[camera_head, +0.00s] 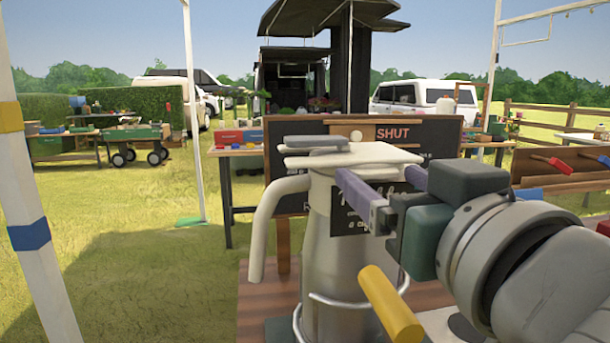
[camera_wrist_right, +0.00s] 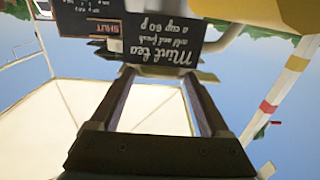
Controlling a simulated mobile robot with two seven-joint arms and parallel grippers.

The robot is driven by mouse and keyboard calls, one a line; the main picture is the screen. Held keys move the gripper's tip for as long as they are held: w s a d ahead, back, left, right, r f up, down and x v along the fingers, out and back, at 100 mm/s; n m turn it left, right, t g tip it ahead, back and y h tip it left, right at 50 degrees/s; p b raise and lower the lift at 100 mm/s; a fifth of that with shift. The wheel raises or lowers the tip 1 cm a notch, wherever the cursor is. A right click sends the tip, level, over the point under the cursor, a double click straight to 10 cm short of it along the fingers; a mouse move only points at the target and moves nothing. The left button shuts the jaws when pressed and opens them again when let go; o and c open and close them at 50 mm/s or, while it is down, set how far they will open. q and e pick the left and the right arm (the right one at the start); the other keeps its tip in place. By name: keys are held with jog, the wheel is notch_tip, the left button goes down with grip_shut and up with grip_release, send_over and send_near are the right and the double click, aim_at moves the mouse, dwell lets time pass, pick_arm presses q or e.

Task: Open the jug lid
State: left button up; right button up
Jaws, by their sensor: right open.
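A tall grey metal jug (camera_head: 335,265) stands upright on a wooden board, with a pale curved handle or spout on its left. Its cream lid (camera_head: 350,157) lies flat across the top, looking closed, with a grey tab (camera_head: 316,142) at its left. My right gripper (camera_head: 382,182) comes in from the right, its two purple fingers apart at the jug's upper right, just below lid height. Whether a finger touches the jug I cannot tell. The right wrist view shows the fingers (camera_wrist_right: 158,76) spread with nothing clearly between them. My left gripper is not in view.
A chalkboard (camera_head: 440,138) reading SHUT stands behind the jug. A yellow cylinder (camera_head: 390,305) is in front of the jug, below my right gripper. A striped post (camera_head: 30,220) is at left. A tool rack (camera_head: 560,165) is at right. Open grass lies to the left.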

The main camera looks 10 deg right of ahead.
grip_shut()
dwell(0.6)
dwell(0.8)
